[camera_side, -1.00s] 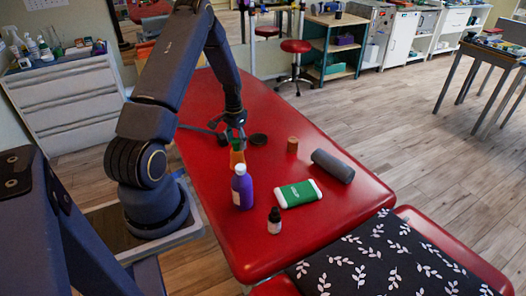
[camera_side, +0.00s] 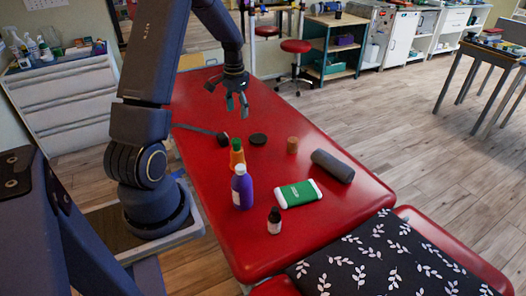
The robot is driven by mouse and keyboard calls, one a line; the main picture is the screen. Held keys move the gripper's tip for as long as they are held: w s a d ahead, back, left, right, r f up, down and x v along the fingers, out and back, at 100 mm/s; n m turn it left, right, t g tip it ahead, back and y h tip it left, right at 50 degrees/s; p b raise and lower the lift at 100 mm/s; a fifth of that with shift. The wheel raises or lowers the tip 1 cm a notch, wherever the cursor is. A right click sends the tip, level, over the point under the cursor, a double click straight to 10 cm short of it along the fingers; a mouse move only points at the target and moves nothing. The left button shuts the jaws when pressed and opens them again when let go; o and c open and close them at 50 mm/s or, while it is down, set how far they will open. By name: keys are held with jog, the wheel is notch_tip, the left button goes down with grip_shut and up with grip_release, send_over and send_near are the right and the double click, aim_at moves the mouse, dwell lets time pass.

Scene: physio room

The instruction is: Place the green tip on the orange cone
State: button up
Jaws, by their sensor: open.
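The orange cone (camera_side: 237,157) stands on the red treatment table, just behind the purple bottle. The green tip (camera_side: 236,143) sits on top of the orange cone and looks upright; how well it is seated is too small to tell. My gripper (camera_side: 237,103) is open and empty, raised well above the cone and apart from it. Its fingers point down, and nothing shows between them.
The purple bottle (camera_side: 242,187) stands in front of the cone, partly covering its base. A small dark bottle (camera_side: 274,221), a green-white pack (camera_side: 298,193), a grey roller (camera_side: 332,166), a brown cylinder (camera_side: 292,145) and a black disc (camera_side: 258,139) are nearby. The red table's (camera_side: 330,225) right front is clear.

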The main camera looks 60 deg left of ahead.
jog(key=d+r+m+t+y, duration=0.1)
jog(key=d+r+m+t, duration=0.15)
jog(key=d+r, duration=1.45)
jog(key=s+d+r+t+h, duration=0.1)
jog(key=s+d+t, duration=0.2)
jog(key=s+d, duration=0.8)
jog(key=d+m, duration=0.1)
jog(key=d, duration=0.2)
